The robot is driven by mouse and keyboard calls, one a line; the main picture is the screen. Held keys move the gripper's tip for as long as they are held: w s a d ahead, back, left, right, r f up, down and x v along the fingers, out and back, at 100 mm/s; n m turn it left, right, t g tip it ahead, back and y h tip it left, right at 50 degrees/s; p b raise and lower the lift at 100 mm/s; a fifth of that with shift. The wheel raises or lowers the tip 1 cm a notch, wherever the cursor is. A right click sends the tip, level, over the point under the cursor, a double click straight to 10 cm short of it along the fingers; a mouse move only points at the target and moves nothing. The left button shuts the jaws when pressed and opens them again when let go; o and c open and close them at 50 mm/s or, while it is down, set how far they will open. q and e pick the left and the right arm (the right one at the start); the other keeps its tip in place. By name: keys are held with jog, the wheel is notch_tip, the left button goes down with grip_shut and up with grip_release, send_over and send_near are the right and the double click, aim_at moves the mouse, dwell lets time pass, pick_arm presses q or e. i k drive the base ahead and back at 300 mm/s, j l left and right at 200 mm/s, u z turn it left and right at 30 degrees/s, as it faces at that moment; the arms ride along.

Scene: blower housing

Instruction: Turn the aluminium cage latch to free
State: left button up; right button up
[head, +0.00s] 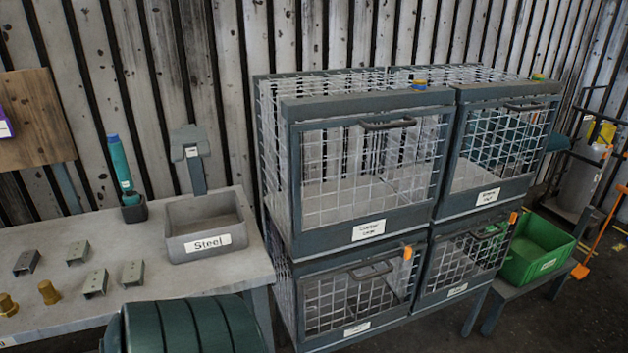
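A rack of wire-mesh cages with dark grey frames stands right of the bench: upper left cage (366,160), upper right cage (496,142), lower left cage (356,295), lower right cage (460,263). Their doors look shut. The small labels are too blurred to tell which cage is aluminium. Small coloured latch pieces show on the frames: a blue and yellow one (419,84) on the upper left, a yellowish one (538,76) on the upper right, orange ones on the lower left (408,252) and lower right (513,217). Neither of my grippers is in view.
A dark green ribbed thing (185,325) is in front. A green crate (540,250) stands right of the cages.

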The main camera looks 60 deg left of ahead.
aim_at(406, 251)
jog(key=u, duration=1.8)
